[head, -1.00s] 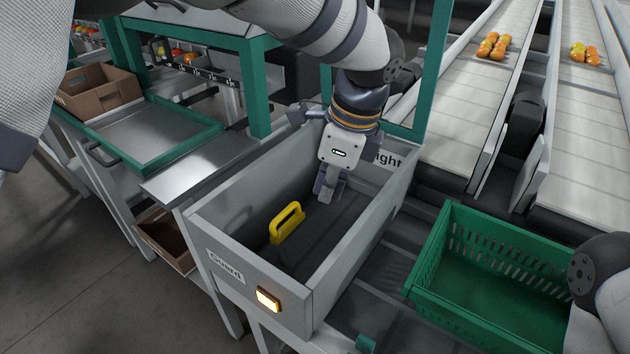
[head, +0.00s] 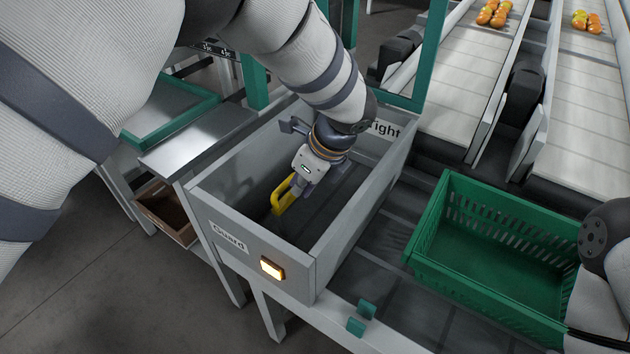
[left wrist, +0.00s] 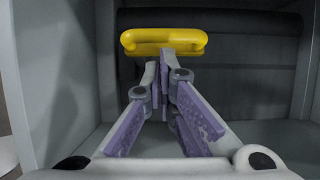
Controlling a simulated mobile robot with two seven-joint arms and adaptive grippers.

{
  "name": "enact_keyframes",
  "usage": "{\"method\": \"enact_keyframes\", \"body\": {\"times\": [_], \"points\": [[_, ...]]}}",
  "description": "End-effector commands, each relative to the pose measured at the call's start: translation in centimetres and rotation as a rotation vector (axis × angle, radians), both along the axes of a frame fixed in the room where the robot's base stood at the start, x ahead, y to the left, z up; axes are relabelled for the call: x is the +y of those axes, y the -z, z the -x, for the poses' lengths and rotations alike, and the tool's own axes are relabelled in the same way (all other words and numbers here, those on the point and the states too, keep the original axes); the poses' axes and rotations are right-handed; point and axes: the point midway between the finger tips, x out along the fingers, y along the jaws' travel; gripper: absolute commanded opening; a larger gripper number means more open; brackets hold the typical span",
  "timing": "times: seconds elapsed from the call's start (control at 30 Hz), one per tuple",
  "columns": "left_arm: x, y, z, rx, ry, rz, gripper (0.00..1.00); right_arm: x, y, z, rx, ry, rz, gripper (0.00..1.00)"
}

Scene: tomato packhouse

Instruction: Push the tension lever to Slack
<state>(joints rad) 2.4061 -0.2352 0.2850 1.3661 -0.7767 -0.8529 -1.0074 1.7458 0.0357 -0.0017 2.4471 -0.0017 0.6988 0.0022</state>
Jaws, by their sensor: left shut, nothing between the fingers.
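The tension lever shows as a yellow handle (head: 281,198) inside a grey open-topped box (head: 336,262). In the head view it stands toward the near left of the box, away from the far wall's label (head: 386,129), which reads "ight" with its start hidden. My left gripper (head: 292,191) is shut and empty, down in the box at the far right side of the handle, partly covering it. In the left wrist view the handle (left wrist: 164,40) lies across just beyond the closed fingertips (left wrist: 165,60). I cannot tell whether they touch. No Slack label is in view. My right gripper is out of view.
The box walls surround my left gripper closely. A "Guard" label (head: 230,238) and a lit orange button (head: 272,268) are on its near wall. A green crate (head: 425,247) stands to the right, with conveyors (head: 465,75) behind.

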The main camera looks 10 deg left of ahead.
Motion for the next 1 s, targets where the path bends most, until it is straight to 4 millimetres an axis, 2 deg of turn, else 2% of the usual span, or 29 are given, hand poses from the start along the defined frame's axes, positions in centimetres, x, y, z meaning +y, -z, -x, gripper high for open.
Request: {"method": "enact_keyframes", "body": {"times": [0.43,0.7,0.8,1.0], "points": [[0.7,0.1,-0.3,0.004,-0.003,0.014,0.00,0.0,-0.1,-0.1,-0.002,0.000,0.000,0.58],[4.0,0.4,-1.4,0.082,-0.009,0.228,0.00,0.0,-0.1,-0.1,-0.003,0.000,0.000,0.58],[5.1,0.6,-1.8,0.090,-0.003,0.241,0.00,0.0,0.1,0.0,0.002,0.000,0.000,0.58],[5.5,0.6,-2.0,0.088,0.000,0.238,0.00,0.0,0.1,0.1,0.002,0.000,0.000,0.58]]}}
